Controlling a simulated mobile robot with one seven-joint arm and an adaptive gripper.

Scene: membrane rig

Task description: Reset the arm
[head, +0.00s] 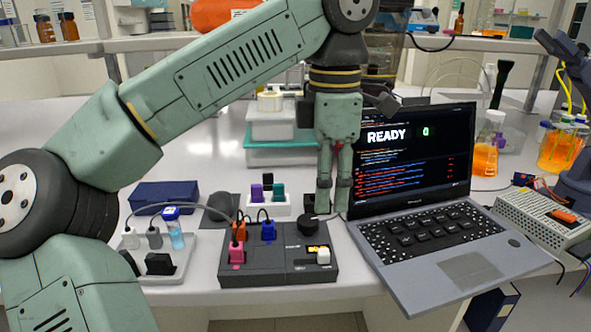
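My green arm reaches in from the left and bends down over the bench. My gripper (331,208) points straight down behind the dark control box, just left of the laptop screen. Its two fingers hang close together with a narrow gap; whether they are open or shut is unclear, and no held object shows. The dark control box (290,268) carries orange (238,231), blue (268,230) and pink (236,252) plugs, a black knob (308,226) and a small white block (323,256). The laptop (440,245) screen reads "READY" with a green character beside it.
A white holder (267,208) with purple, black and teal pieces stands behind the box. A white tray (178,272) with vials sits left. A navy case (165,195) and stacked containers (270,125) stand behind. Orange-filled flasks (486,155) and a grey device (535,226) are right.

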